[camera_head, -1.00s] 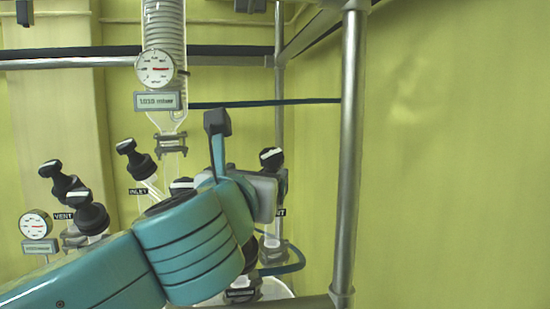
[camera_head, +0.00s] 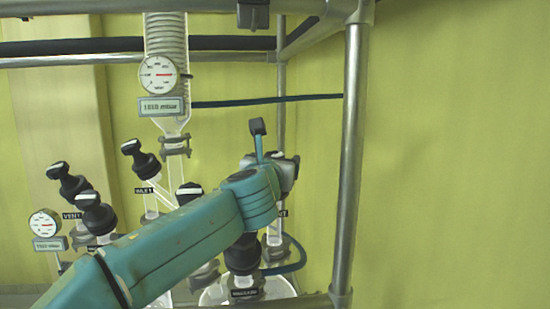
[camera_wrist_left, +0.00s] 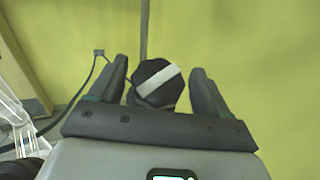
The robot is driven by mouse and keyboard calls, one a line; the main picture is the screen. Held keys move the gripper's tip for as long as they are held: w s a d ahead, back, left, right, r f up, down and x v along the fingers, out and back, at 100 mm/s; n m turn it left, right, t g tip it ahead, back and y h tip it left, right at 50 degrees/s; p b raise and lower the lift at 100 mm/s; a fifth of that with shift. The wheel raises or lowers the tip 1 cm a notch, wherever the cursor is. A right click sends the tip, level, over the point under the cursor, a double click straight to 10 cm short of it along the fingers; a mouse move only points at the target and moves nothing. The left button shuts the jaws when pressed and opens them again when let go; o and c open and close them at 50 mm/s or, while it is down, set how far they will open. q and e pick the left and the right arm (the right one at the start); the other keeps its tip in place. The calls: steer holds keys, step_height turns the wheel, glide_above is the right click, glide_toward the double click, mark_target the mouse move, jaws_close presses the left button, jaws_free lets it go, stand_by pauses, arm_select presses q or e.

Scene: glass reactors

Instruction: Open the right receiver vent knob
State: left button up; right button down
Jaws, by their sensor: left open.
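The right receiver vent knob is a black faceted knob (camera_wrist_left: 152,92) with a white bar across its top, seen in the left wrist view. The bar slants from lower left to upper right. My left gripper (camera_wrist_left: 158,68) is open, with one finger on each side of the knob. A gap shows on both sides, wider on the right. In the head view my left gripper (camera_head: 287,172) is at the vent valve, whose knob is mostly hidden behind it. The vent label (camera_head: 283,213) is partly covered. My right gripper is in neither view.
A metal post (camera_head: 350,150) stands just right of my gripper. The inlet knob (camera_head: 141,158), other black knobs (camera_head: 95,212) and a round gauge (camera_head: 158,75) are to the left. A lower black knob (camera_head: 243,255) is beneath my arm. The yellow wall right of the post is bare.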

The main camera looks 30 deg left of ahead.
arm_select(q)
steer(key=shift+s+r, duration=0.1)
steer(key=shift+s, duration=0.2)
steer(key=shift+a, duration=0.1)
steer(key=c, duration=1)
steer(key=shift+o, duration=0.2)
steer(key=shift+n+y, duration=0.4)
steer(key=shift+w+n+g+y, duration=0.1)
steer(key=shift+n+g+y, duration=0.2)
steer(key=shift+n, duration=0.1)
steer(key=shift+n+g+y, duration=0.4)
steer(key=shift+n+y, duration=0.5)
steer(key=n+g+y+p, duration=0.1)
steer(key=n+g+y, duration=0.1)
steer(key=n, duration=0.1)
steer(key=shift+r+y, duration=0.1)
steer(key=shift+y, duration=0.2)
steer(key=shift+n+g+y+p, duration=0.5)
steer(key=shift+n+g+p, duration=0.2)
steer(key=shift+n, duration=0.4)
